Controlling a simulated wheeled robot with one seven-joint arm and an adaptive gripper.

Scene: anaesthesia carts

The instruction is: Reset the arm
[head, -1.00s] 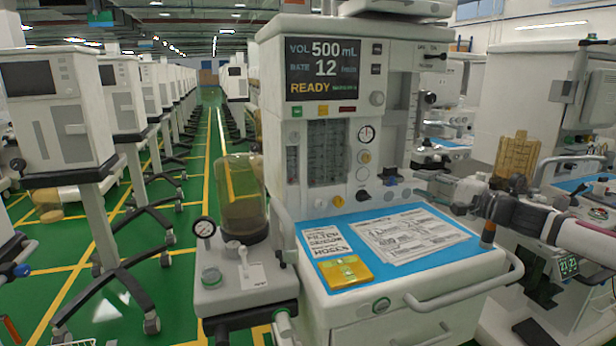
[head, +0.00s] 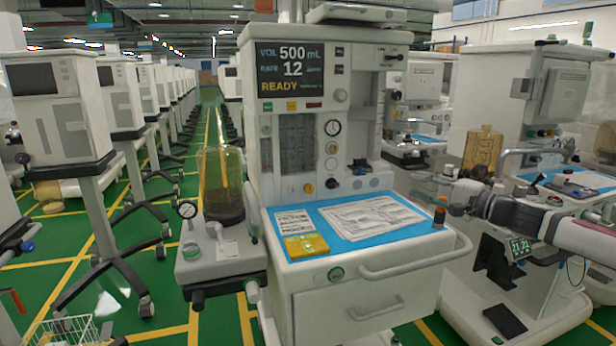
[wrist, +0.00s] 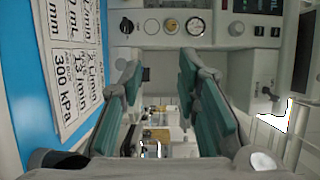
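My arm reaches in from the right in the head view. My gripper (head: 445,190) is at its end, at the right side of the near anaesthesia cart (head: 345,305), and looks small and partly lost against the background. In the wrist view my gripper (wrist: 160,75) shows two teal finger pads standing well apart with nothing between them. Through the gap I see white cart parts and small items farther off. The cart's blue mat (wrist: 20,75) and a printed sheet lie to the left of the fingers in the wrist view.
Another cart (head: 500,270) stands close on the right. Green floor aisles lie left, beside rows of monitor stands (head: 60,110).

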